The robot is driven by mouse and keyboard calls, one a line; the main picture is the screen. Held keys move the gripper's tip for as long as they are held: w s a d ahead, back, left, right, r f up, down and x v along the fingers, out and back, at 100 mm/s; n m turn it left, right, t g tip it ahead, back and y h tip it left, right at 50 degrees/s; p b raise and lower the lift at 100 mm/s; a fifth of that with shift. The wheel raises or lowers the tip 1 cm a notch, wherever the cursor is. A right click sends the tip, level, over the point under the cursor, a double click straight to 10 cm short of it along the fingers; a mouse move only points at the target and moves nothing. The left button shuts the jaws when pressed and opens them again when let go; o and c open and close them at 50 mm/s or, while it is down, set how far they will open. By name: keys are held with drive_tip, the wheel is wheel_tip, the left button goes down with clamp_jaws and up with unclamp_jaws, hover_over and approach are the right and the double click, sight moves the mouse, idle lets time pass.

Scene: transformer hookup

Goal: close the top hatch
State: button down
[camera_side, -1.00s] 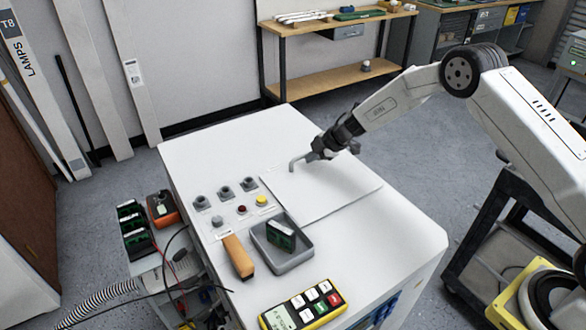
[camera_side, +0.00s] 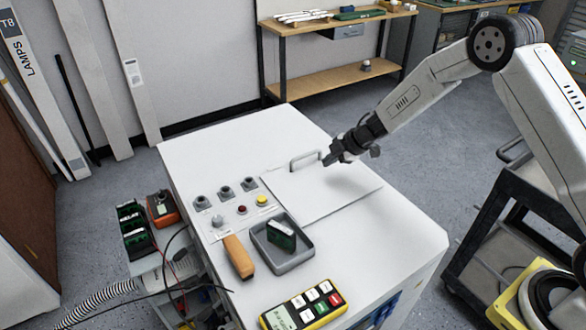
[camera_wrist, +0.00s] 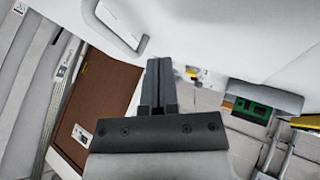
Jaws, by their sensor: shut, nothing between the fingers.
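The top hatch (camera_side: 318,190) is a flat white panel lying flush, or nearly so, in the top of the white cabinet (camera_side: 205,150). Its grey bar handle (camera_side: 306,158) stands near the far edge, and the handle also shows at the top of the wrist view (camera_wrist: 118,30). My gripper (camera_side: 328,160) is shut and empty. It hangs just right of the handle and above the hatch, apart from the panel as far as I can tell. In the wrist view the two fingers (camera_wrist: 159,68) are together.
A grey tray (camera_side: 283,258) with a green board (camera_side: 281,236) sits in front of the hatch. Knobs, buttons (camera_side: 262,200), an orange-brown handle (camera_side: 239,256) and a yellow meter (camera_side: 303,305) are nearby. The cabinet top behind the hatch is clear.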

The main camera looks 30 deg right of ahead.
drive_tip(key=v, duration=0.6)
drive_tip(key=shift+s+r, duration=0.1)
drive_tip(key=shift+r, duration=0.05)
wheel_tip(320, 180, up, 5)
drive_tip(key=s+m+t+h, duration=0.2)
drive_tip(key=s+m+h, duration=0.1)
drive_tip(key=m, duration=0.2)
drive_tip(key=s+a+m+g+h, duration=0.1)
drive_tip(key=s+m+g, duration=0.4)
drive_tip(key=s+m, duration=0.6)
drive_tip(key=s+h, duration=0.1)
drive_tip(key=s, duration=1)
drive_tip(key=shift+s+a+r+g, duration=0.25)
drive_tip(key=shift+s+a+g, duration=0.05)
drive_tip(key=shift+s+a, duration=0.05)
